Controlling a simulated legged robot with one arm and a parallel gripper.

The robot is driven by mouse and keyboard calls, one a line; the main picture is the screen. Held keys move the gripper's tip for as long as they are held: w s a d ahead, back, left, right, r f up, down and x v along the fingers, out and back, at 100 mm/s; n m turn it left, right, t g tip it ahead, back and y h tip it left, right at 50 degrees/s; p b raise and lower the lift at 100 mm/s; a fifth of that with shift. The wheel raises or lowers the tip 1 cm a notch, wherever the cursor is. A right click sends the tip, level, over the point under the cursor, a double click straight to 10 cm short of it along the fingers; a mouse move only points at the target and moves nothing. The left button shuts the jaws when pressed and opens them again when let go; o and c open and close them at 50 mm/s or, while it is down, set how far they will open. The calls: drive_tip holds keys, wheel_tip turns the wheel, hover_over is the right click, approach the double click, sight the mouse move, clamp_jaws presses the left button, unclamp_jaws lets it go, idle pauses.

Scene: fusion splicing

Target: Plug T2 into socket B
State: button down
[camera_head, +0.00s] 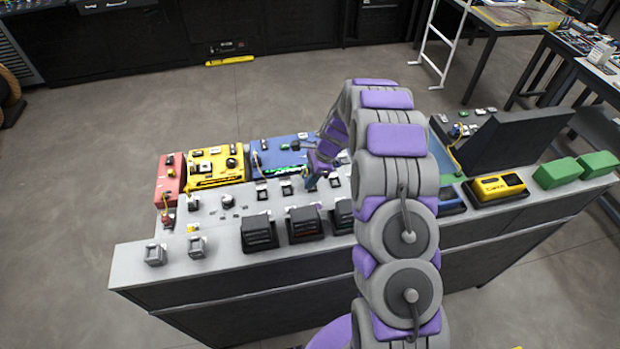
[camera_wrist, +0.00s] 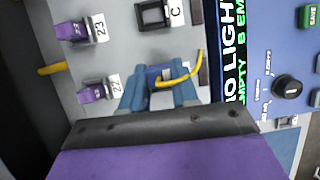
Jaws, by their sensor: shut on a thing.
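My gripper (camera_head: 314,178) is over the back half of the bench in the head view, reaching down near the blue panel. A dark square socket frame (camera_wrist: 153,14) marked C stands just beyond the fingers and looks empty. No letter B is readable; the fingers and plug hide the surface under them, so I cannot tell whether the plug touches a socket.
Purple blocks marked 23 (camera_wrist: 72,31) and 22 (camera_wrist: 91,93) stand left of the fingers. A lit display strip (camera_wrist: 232,60) and a blue panel with a black knob (camera_wrist: 287,87) lie to the right. Black boxes (camera_head: 305,224) line the bench front.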

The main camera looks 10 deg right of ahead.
drive_tip(key=c, duration=1.2)
unclamp_jaws()
drive_tip(key=shift+s+f+g, duration=0.2)
drive_tip(key=shift+s+f, duration=0.15)
drive_tip(key=shift+f, duration=0.25)
drive_tip(key=shift+s+f+g, duration=0.2)
drive_tip(key=shift+s+f, duration=0.15)
drive_tip(key=shift+f, duration=0.25)
drive_tip(key=o, duration=0.4)
drive_tip(key=shift+d+r, duration=0.1)
drive_tip(key=shift+r, duration=0.1)
drive_tip(key=shift+o, duration=0.2)
drive_tip(key=shift+w, duration=0.2)
drive_tip(key=shift+r, duration=0.1)
drive_tip(key=shift+w+r, duration=0.2)
drive_tip(key=shift+w, duration=0.05)
drive_tip(key=shift+w+d+r, duration=0.1)
drive_tip(key=shift+d+r, duration=0.05)
drive_tip(key=shift+r, duration=0.1)
drive_tip(key=shift+w+d+r+p, duration=0.2)
drive_tip(key=shift+w+r, duration=0.1)
drive_tip(key=shift+r, duration=0.15)
drive_tip(key=shift+w+d+r+p, duration=0.15)
drive_tip(key=shift+w+d+r, duration=0.1)
drive_tip(key=shift+r, duration=0.2)
drive_tip(key=s+p+v, duration=0.2)
drive_tip(key=v, duration=1.3)
drive_tip(key=shift+a, duration=0.15)
